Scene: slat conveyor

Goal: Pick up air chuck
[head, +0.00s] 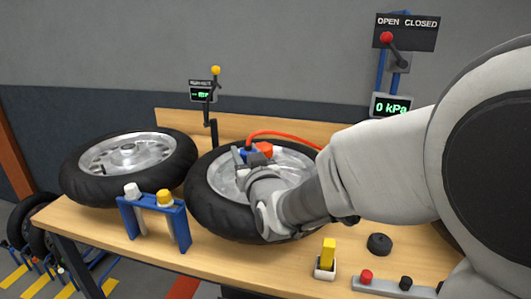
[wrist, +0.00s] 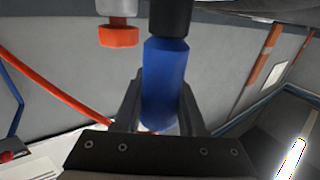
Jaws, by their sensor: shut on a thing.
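The air chuck (head: 264,148) has blue and orange parts and a red-orange hose (head: 285,134). In the head view it is over the right-hand tyre's wheel, partly hidden by my gripper. My gripper (head: 245,160) is shut on it. In the wrist view, the blue body (wrist: 165,85) with a dark end stands between the two fingers of my gripper (wrist: 160,110). I cannot tell from these views whether the chuck touches the wheel.
The right tyre (head: 215,207) and left tyre (head: 90,187) lie on the wooden bench (head: 90,225). A blue stand (head: 158,208) with white and yellow caps is in front. A yellow block (head: 328,252) and black knob (head: 379,244) sit at right. A gauge (head: 391,106) reads 0 kPa.

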